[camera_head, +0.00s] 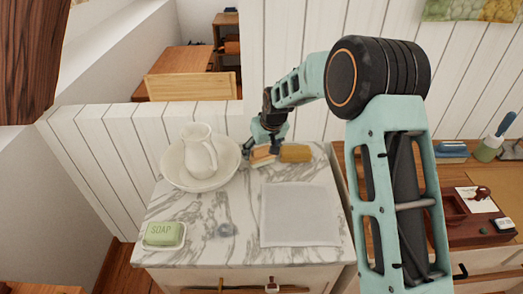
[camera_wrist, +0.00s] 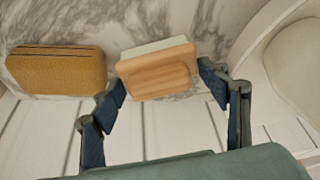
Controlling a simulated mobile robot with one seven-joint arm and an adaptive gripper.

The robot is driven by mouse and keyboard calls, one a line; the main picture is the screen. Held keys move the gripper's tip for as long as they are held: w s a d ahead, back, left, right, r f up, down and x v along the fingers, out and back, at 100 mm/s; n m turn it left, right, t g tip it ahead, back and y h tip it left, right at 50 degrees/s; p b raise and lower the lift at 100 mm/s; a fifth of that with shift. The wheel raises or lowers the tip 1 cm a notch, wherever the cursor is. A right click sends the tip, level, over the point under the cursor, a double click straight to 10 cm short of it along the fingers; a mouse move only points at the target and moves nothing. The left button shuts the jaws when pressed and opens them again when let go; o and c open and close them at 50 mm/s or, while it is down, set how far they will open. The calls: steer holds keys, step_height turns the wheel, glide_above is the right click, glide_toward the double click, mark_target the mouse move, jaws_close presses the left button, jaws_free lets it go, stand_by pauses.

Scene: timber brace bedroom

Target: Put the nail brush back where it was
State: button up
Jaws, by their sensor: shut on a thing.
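The nail brush (camera_wrist: 158,76) has a pale wooden back and whitish bristles. In the wrist view it lies between my two dark blue fingertips, bristle side towards the marble. My gripper (camera_wrist: 162,82) is shut on it. In the head view my gripper (camera_head: 268,143) points down at the back of the marble washstand top (camera_head: 205,205), and the brush (camera_head: 261,156) shows partly below it. The brush is at or just above the marble; I cannot tell whether it touches.
A mustard case (camera_head: 295,153) lies close right of the brush. A white basin (camera_head: 178,178) with a pitcher (camera_head: 200,150) stands left. A pale cloth (camera_head: 299,215), green soap (camera_head: 162,233) and a small glass object (camera_head: 225,230) lie nearer the front. White panelling (camera_head: 125,150) rises behind.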

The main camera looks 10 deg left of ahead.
steer(key=shift+f, duration=0.2)
steer(key=o, duration=0.8)
steer(key=shift+o, duration=0.2)
steer(key=shift+r, duration=0.1)
steer(key=shift+d+r, duration=0.1)
steer(key=shift+r, duration=0.45)
steer(key=v, duration=1.1)
steer(key=shift+s+r, duration=0.1)
